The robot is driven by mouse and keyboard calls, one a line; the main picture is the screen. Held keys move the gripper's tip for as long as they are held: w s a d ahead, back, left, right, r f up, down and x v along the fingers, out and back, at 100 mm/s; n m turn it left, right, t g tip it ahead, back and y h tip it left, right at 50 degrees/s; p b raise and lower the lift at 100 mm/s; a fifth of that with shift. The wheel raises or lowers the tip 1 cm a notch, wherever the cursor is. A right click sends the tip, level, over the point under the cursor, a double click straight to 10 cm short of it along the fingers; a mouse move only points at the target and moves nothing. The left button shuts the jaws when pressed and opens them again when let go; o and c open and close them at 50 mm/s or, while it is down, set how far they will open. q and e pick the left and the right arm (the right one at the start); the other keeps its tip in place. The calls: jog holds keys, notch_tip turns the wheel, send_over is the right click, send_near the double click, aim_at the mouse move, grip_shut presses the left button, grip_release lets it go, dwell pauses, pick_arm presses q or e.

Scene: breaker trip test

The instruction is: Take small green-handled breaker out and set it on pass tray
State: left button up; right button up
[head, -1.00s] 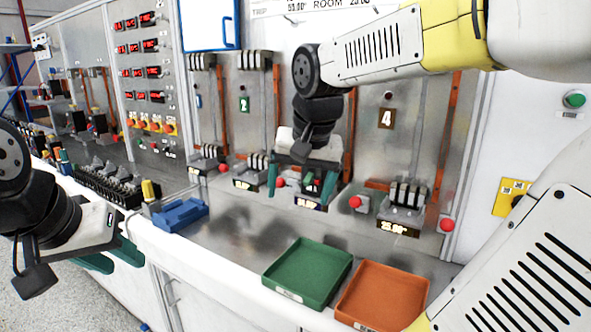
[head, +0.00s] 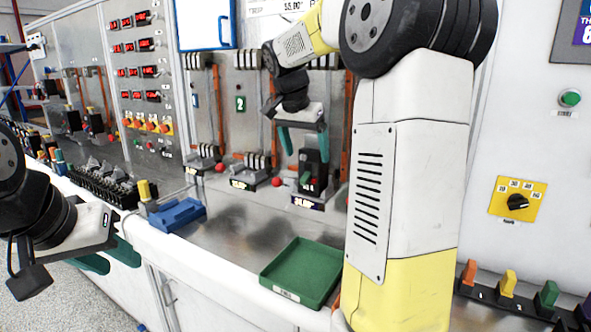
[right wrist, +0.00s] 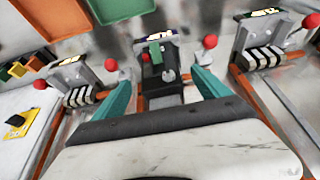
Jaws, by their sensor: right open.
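The small black breaker (head: 316,170) with a green handle (head: 305,179) stands in the third bay on the metal bench, above a lit display. It also shows in the right wrist view (right wrist: 160,72). My right gripper (head: 304,152) is open and empty, just above the breaker; in the right wrist view its teal fingers (right wrist: 163,88) spread to either side of it, apart from it. The green tray (head: 302,270) is empty at the bench's front; its label is too small to read. My left gripper (head: 110,262) is open and empty at the lower left.
An orange tray (right wrist: 52,18) lies beside the green one, mostly behind my right arm in the head view. Red knobs (head: 277,181) flank the bays. A blue block (head: 178,214) and a rack of dark breakers (head: 105,184) sit left. Bench before the bays is clear.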

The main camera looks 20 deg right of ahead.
aim_at(316, 147)
jog(key=w+d, duration=0.3)
jog(key=d, duration=0.1)
jog(key=shift+w, duration=0.2)
jog(key=shift+w+d+f, duration=0.2)
jog(key=shift+w+f, duration=0.05)
jog(key=shift+f, duration=0.35)
jog(key=shift+c, duration=0.4)
jog(key=shift+r, duration=0.1)
grip_shut()
